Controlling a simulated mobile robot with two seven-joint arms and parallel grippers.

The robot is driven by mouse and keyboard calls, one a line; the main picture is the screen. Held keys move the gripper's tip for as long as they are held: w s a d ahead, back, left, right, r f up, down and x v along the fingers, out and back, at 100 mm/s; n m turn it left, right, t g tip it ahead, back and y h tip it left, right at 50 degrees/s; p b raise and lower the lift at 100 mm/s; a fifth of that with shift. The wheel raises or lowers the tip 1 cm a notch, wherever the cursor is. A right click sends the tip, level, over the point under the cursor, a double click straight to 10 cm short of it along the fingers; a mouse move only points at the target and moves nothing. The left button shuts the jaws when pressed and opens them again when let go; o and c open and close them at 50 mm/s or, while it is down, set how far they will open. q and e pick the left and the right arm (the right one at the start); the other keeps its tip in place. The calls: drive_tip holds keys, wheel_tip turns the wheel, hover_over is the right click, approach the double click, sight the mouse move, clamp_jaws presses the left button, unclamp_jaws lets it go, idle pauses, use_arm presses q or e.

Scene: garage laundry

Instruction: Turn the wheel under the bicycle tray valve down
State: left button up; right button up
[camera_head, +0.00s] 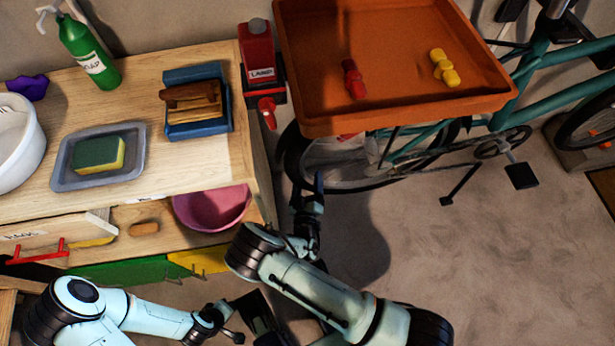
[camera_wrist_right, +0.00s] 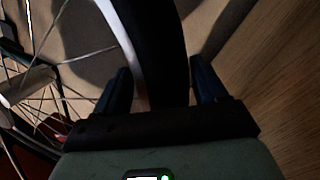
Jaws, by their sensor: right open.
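The bicycle wheel (camera_head: 287,160) stands under the orange tray (camera_head: 420,110), its upper part hidden by the tray. In the right wrist view, its dark tyre (camera_wrist_right: 153,40), pale rim and thin spokes show close up. My right gripper (camera_head: 319,180) is at the wheel's near left side. In the wrist view the right gripper's (camera_wrist_right: 160,88) two fingers are apart, with the tyre running between them; I cannot tell whether they touch it. I cannot make out the valve. My left gripper (camera_head: 225,322) is low in the head view, too small to read.
The wooden workbench (camera_head: 205,180) is close to the left of my right arm. It holds a sponge tray (camera_head: 65,180), a green soap bottle (camera_head: 82,45) and a brush on a blue holder. A red lamp bottle (camera_head: 257,50) stands at its corner.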

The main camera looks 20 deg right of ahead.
sight(294, 159)
drive_tip(key=shift+x, duration=1.05)
use_arm(q)
drive_tip(key=shift+s+a+f, duration=0.1)
drive_tip(key=shift+s+f, duration=0.3)
drive_tip(key=shift+s, duration=0.05)
